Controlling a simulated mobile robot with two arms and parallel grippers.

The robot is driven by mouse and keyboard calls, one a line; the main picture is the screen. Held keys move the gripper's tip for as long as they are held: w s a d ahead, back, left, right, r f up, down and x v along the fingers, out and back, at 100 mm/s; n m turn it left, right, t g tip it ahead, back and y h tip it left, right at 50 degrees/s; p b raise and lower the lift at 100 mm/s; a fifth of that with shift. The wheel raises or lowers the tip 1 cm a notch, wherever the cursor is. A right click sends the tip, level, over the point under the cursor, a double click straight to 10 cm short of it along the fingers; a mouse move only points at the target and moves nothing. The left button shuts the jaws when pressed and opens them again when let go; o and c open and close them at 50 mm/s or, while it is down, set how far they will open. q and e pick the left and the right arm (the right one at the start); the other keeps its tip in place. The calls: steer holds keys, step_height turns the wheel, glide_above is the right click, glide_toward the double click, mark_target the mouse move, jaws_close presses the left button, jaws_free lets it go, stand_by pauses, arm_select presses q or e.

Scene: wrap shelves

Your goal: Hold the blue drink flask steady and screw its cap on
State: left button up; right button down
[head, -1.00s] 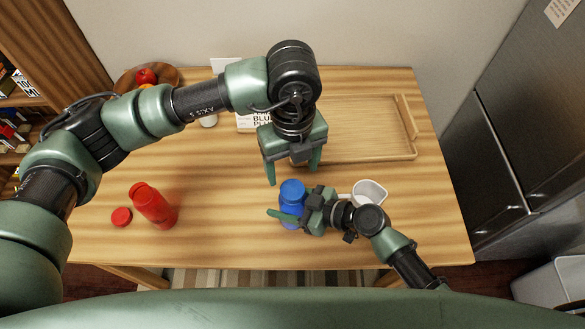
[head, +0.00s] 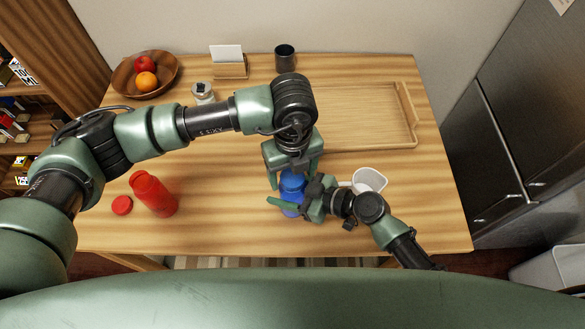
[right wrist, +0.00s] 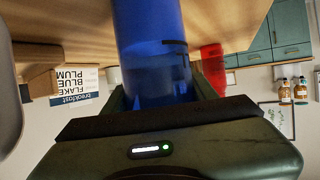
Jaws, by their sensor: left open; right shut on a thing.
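The blue drink flask (head: 292,208) stands upright on the table at front centre, and fills the middle of the right wrist view (right wrist: 155,50). My right gripper (head: 290,200) is shut on the flask's body from the right. My left gripper (head: 293,178) is open and points down, with its fingers on either side of the flask's blue top (head: 292,182). Whether the fingers touch it, I cannot tell. I see no loose blue cap on the table. Whether the blue top is a seated cap is hard to tell under the left gripper.
A red flask (head: 152,193) and a red cap (head: 122,205) are at the left. A white cup (head: 369,180) is close right of my right gripper. Behind are a wooden tray (head: 405,105), a fruit bowl (head: 165,82), a dark cup (head: 285,57) and a small jar (head: 203,92).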

arm_select(q)
steer(key=c, duration=1.3)
steer(key=o, duration=1.4)
steer(key=shift+c, duration=0.2)
steer(key=shift+r, duration=0.15)
steer(key=shift+r, duration=2.15)
steer(key=o, duration=0.6)
steer(key=shift+r, duration=0.1)
step_height(320, 180, up, 12)
steer(key=shift+f, duration=0.1)
